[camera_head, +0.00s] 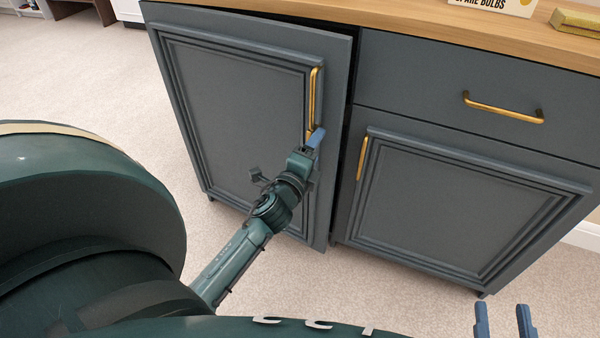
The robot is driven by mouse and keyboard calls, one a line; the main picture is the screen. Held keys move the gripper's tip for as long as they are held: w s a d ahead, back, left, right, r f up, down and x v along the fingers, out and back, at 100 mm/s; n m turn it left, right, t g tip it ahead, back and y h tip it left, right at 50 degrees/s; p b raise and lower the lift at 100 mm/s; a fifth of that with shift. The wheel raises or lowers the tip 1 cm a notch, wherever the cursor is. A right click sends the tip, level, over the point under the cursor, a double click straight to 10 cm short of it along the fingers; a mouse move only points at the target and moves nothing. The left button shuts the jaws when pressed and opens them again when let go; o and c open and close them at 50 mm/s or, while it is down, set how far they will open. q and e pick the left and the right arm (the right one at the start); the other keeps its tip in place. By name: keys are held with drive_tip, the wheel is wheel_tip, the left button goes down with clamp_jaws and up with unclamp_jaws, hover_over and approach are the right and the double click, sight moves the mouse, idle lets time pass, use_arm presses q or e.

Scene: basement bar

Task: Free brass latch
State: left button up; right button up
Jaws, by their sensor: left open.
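The left cabinet door (240,90) is blue-grey with a vertical brass handle (312,95) near its upper right edge. A dark gap shows along that edge, so the door looks slightly ajar. My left gripper (316,138) is open at the lower end of this handle. Its fingers overlap the handle's end in the picture, and I cannot tell whether they touch it. My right gripper (504,322) is open and empty at the bottom right, with its two blue fingers apart. I see no separate brass latch.
The right door (450,200) has a brass handle (362,158) at its left edge, below a drawer (430,80) with a brass bar pull (503,107). A wooden countertop (400,30) carries a sign (490,4) and a yellowish box (577,20). Carpet (90,75) is clear at left.

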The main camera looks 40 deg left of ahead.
use_arm(q)
drive_tip(key=s+d, duration=0.2)
drive_tip(key=s, duration=0.5)
drive_tip(key=shift+s, duration=0.3)
idle(0.4)
drive_tip(key=shift+w, duration=0.1)
idle(0.4)
